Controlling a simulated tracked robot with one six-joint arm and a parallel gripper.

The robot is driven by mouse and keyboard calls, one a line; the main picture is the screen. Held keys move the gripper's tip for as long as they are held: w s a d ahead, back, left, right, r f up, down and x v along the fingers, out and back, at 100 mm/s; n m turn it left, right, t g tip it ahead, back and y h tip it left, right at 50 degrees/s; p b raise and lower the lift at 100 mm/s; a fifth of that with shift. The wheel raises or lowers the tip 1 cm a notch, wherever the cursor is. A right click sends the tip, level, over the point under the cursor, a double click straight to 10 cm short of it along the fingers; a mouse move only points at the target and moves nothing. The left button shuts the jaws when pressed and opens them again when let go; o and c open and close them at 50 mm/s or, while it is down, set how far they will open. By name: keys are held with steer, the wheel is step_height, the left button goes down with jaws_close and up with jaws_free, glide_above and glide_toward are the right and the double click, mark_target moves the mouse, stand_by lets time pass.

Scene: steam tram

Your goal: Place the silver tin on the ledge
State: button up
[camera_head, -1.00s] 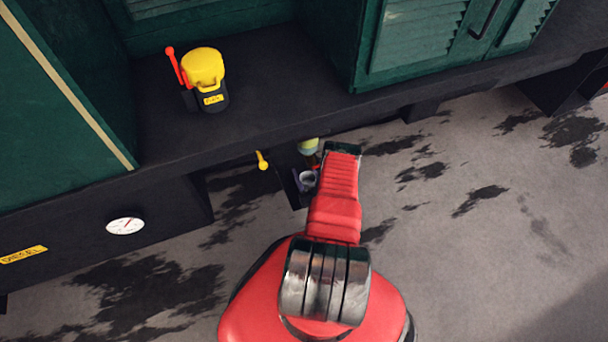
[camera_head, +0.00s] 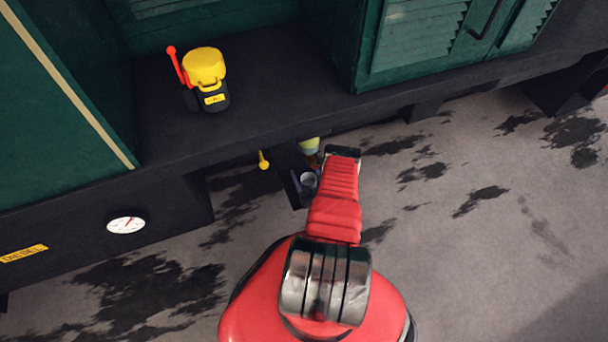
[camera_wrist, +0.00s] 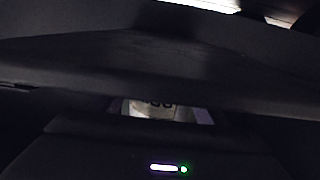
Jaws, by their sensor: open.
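A small grey, round-topped thing, which looks like the silver tin (camera_head: 308,180), shows just left of my arm's red end section, low beside the dark edge. The dark ledge (camera_head: 270,90) runs above it. My gripper (camera_wrist: 160,114) is open, near the tin; its fingers are mostly hidden by my arm in the head view and lost in shadow in the wrist view. A pale thing with dark marks (camera_wrist: 152,108) shows between purple edges in the wrist view, perhaps the tin. I cannot tell whether the fingers are around it or touch it.
A yellow-and-black device (camera_head: 206,80) with a red lever stands on the ledge, with bare room to its right. A yellow-green thing (camera_head: 309,145) is close behind the tin. A yellow knob (camera_head: 263,160) sticks out under the ledge. Green cabinets (camera_head: 420,45) flank the ledge.

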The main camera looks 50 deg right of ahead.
mark_target(312, 186)
steer(key=v, duration=1.2)
steer(key=shift+s, duration=0.1)
stand_by(0.8)
